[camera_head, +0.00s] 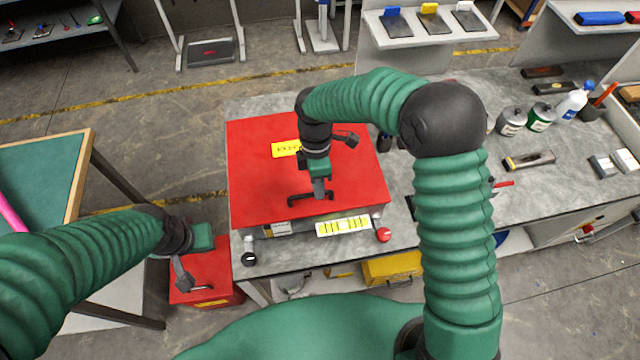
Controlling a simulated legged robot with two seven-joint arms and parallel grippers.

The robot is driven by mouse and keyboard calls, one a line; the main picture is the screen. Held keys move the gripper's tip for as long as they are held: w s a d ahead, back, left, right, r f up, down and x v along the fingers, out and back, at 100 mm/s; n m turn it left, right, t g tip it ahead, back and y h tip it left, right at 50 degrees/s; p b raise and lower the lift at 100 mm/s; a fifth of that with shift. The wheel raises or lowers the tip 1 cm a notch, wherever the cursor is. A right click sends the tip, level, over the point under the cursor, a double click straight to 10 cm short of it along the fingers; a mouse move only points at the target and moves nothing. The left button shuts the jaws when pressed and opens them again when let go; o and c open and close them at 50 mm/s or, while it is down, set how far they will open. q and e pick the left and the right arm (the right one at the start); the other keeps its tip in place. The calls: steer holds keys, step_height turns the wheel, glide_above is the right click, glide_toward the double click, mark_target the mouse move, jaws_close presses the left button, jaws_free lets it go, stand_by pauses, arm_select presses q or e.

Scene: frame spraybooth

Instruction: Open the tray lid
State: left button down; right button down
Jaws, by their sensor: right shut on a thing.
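The tray's red lid (255,185) lies flat on the grey bench, with a yellow label (285,149) on its top. A dark bar handle (298,201) sits near the lid's front edge. My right gripper (319,192) comes down from above and is shut on the handle. The lid looks closed. Below its front edge are a yellow striped label (343,226), a black knob (249,258) and a red knob (383,235). My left gripper (184,280) hangs at the lower left, off the bench, in front of a red box; its fingertips are too small to judge.
The red box (215,267) stands low on the left, beside a green-topped table (40,175). Bottles (541,117) and tools such as a wooden block (529,161) stand on the bench's right. A yellow case (392,268) is under the bench. Shelves stand behind.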

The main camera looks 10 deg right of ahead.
steer(key=shift+d, duration=0.2)
steer(key=shift+a, duration=0.15)
steer(key=shift+d, duration=0.2)
steer(key=shift+w+r, duration=0.1)
